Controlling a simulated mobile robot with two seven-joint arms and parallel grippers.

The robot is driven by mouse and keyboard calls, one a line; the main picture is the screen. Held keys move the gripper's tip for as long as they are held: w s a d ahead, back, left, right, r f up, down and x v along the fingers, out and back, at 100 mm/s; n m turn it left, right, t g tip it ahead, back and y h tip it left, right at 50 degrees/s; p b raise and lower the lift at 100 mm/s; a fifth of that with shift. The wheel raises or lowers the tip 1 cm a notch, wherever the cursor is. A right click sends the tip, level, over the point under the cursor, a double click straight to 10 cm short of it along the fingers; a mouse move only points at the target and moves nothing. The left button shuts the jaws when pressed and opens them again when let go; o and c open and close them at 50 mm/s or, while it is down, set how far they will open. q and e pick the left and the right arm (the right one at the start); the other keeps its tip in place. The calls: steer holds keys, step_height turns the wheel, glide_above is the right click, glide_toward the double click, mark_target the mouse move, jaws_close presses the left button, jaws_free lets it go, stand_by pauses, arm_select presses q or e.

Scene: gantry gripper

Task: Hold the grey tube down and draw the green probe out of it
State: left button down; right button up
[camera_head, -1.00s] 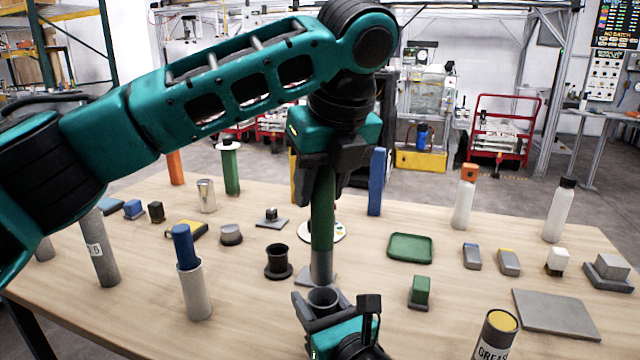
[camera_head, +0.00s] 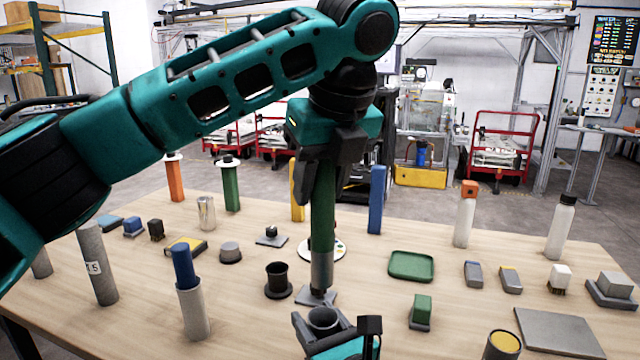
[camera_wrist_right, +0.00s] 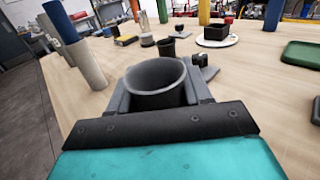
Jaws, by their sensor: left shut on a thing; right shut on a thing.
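The green probe (camera_head: 323,215) has a grey lower end and hangs upright in my left gripper (camera_head: 328,175), which is shut on its upper part. Its lower end shows just above the grey tube (camera_head: 323,319), with a small gap between them in the head view. My right gripper (camera_head: 337,335) is shut around the tube low at the front of the table. In the right wrist view the tube (camera_wrist_right: 155,82) stands between the jaws, its mouth open and its inside dark and empty-looking. The probe does not show in that view.
A white tube with a blue peg (camera_head: 194,305) stands to the left. A black cup (camera_head: 278,281) is close by on the left, a green block (camera_head: 421,310) on the right. A green tray (camera_head: 411,266) lies further back. Bare table (camera_head: 460,325) shows at the front right.

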steer(key=o, duration=1.1)
steer(key=shift+s, duration=0.1)
